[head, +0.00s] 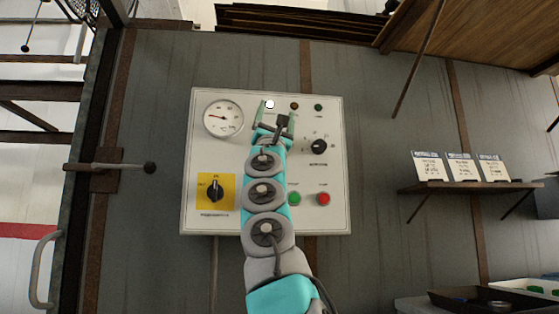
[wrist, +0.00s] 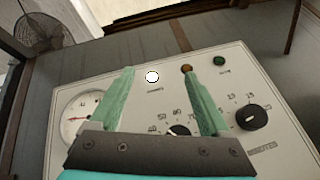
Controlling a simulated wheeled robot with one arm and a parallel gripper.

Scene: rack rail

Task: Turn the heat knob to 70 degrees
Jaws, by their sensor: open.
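The control panel (head: 335,215) is a pale box on the grey wall. In the wrist view, a dark knob (wrist: 179,131) with a numbered scale sits between my fingers, low in the picture. It appears to be the heat knob. Numbers such as 50 and 60 show around it. Its lower part is hidden by my gripper body, and its setting is too unclear to read. In the head view my arm hides it. My gripper (head: 276,112) is open and empty in front of the panel's upper middle; its two green fingers also show in the wrist view (wrist: 158,74).
A minutes knob (head: 318,146) is right of my gripper. A round gauge (head: 223,118) is left, above a switch on a yellow plate (head: 215,191). A lit white lamp (head: 269,104) is by my fingertips. Green (head: 294,198) and red (head: 323,198) buttons sit below.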

